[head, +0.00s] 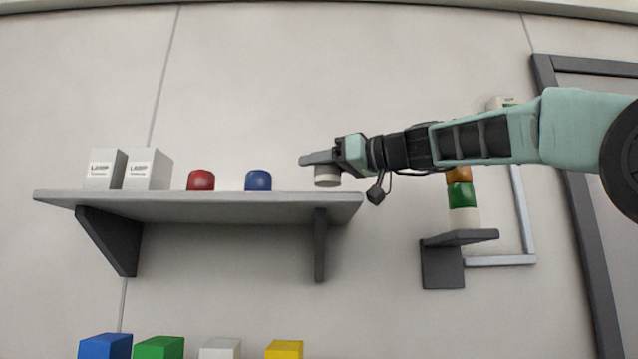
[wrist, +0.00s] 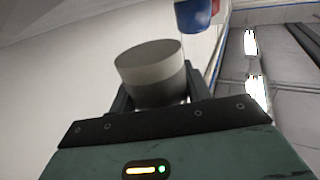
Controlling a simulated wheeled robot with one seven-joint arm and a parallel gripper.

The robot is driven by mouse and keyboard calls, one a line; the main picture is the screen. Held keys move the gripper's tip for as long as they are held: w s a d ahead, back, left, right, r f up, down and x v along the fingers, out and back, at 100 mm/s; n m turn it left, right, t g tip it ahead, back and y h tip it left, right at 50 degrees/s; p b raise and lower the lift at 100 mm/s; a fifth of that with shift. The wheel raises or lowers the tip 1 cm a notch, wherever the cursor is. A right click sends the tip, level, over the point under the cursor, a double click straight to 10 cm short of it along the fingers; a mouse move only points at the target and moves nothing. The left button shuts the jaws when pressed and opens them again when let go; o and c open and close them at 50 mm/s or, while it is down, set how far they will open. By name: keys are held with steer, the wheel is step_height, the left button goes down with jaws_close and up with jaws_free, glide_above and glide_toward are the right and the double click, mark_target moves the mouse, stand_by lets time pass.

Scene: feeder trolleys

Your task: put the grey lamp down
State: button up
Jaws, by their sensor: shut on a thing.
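The grey lamp (head: 327,181) is a short pale cylinder with a darker grey part. My gripper (head: 322,165) is shut on it over the right end of the grey wall shelf (head: 200,206). The lamp's underside is close to the shelf top; I cannot tell whether it touches. In the wrist view the grey lamp (wrist: 152,72) stands between the fingers, which are partly hidden behind it.
A blue lamp (head: 258,181) and a red lamp (head: 201,181) stand left on the shelf, with two white boxes (head: 146,170) farther left. A stack of orange, green (head: 461,194) and white parts stands on a bracket at right. Shelf room is clear between the blue lamp and my gripper.

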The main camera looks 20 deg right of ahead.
mark_target(321, 185)
steer(key=shift+f, duration=1.6)
steer(key=shift+f+b, duration=0.15)
steer(key=shift+b, duration=0.15)
steer(key=o, duration=1)
steer(key=b+v, duration=0.4)
steer(key=v, duration=0.8)
steer(key=shift+r, duration=0.2)
